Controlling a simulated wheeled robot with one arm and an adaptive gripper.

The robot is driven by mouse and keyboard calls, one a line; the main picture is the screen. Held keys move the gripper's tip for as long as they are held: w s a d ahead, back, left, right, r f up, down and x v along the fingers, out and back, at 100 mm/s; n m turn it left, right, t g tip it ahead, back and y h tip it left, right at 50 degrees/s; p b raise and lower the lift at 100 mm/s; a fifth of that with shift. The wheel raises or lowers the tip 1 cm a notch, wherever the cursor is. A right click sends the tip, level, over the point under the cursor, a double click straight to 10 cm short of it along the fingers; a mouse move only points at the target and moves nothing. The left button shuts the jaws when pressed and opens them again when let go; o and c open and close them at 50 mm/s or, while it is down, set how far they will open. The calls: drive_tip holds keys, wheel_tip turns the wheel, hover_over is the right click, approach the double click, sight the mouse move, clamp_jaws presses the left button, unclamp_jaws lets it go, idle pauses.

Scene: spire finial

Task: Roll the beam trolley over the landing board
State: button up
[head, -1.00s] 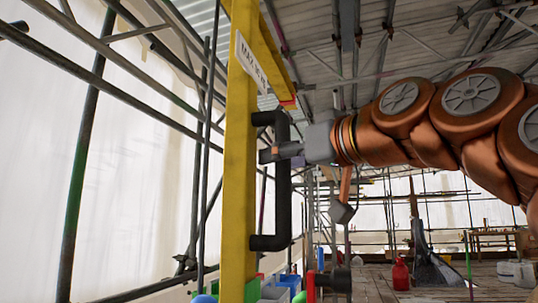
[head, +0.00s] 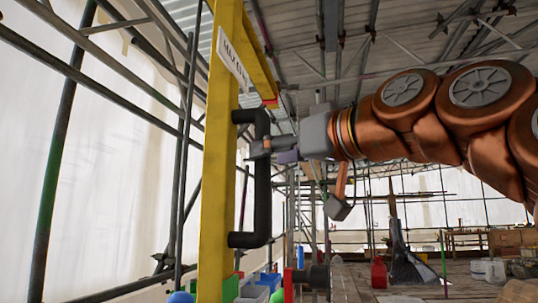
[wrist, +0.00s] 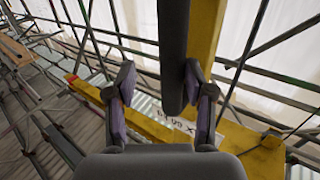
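A yellow post (head: 218,165) with a yellow beam (head: 258,50) at its top stands left of centre in the head view; I cannot tell for certain that it is the beam trolley. A black D-shaped handle (head: 263,205) is fixed to its right side. My gripper (head: 262,147) is at the handle's upper part. In the wrist view, the fingers of my gripper (wrist: 158,88) are spread, with the handle bar (wrist: 173,50) between them. The bar is close to the right finger, with a clear gap to the left one; contact is unclear. I cannot make out a landing board.
Scaffold tubes (head: 180,150) and white sheeting (head: 85,160) line the left. Coloured bins (head: 255,287) stand low by the post. A red canister (head: 379,274) and white containers (head: 487,270) stand on the plank floor at the right.

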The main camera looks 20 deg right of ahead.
drive_tip(key=v, duration=0.6)
idle(0.7)
drive_tip(key=shift+s+d, duration=0.1)
idle(0.4)
